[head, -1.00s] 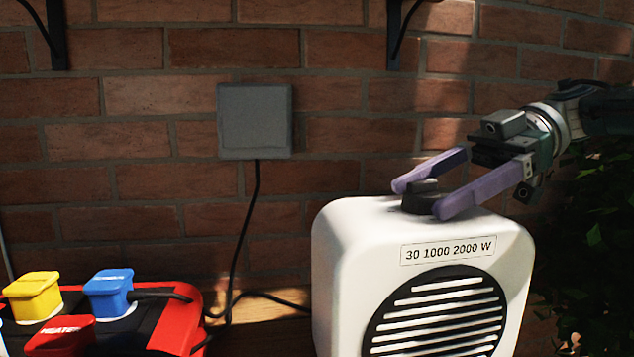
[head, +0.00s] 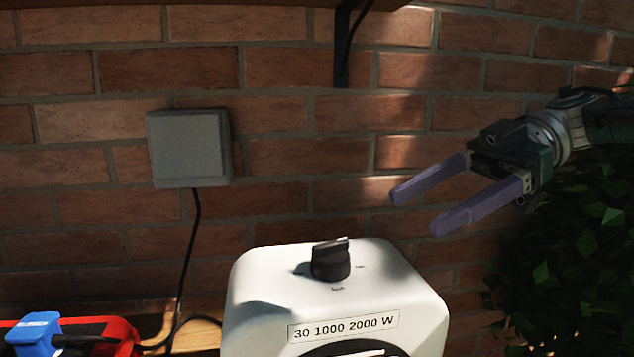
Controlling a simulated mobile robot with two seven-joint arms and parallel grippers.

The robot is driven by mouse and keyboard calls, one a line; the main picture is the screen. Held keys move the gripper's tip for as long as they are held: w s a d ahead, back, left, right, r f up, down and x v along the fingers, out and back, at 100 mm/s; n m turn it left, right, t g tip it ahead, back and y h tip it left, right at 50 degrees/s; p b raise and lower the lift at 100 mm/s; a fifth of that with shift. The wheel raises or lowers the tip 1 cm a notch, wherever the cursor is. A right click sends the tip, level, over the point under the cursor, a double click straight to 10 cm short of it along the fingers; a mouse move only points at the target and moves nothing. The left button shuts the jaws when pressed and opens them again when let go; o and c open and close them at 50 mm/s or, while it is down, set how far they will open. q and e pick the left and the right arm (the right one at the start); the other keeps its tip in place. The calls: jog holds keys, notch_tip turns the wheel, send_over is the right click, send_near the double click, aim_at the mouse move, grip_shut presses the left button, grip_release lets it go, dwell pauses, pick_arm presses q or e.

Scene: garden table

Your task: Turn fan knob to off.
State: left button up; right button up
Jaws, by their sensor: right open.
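The white fan heater (head: 255,290) stands at the lower middle, with a label "30 1000 2000 W" and the top of its dark round grille in view. Its black fan knob (head: 331,260) sits on top, fully visible, with small dark markings around it that are too small to read surely. My right gripper (head: 414,212) is open and empty, up and to the right of the knob and apart from it. Its two purple fingers point left. My left gripper is not in view.
A grey wall box (head: 188,148) with a black cable hangs on the brick wall. A red power strip (head: 120,328) with a blue plug (head: 35,332) is at lower left. A black shelf bracket (head: 342,50) is above. Green leaves (head: 580,240) are at right.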

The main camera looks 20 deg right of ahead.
aim_at(343, 263)
jog(key=shift+a, duration=0.1)
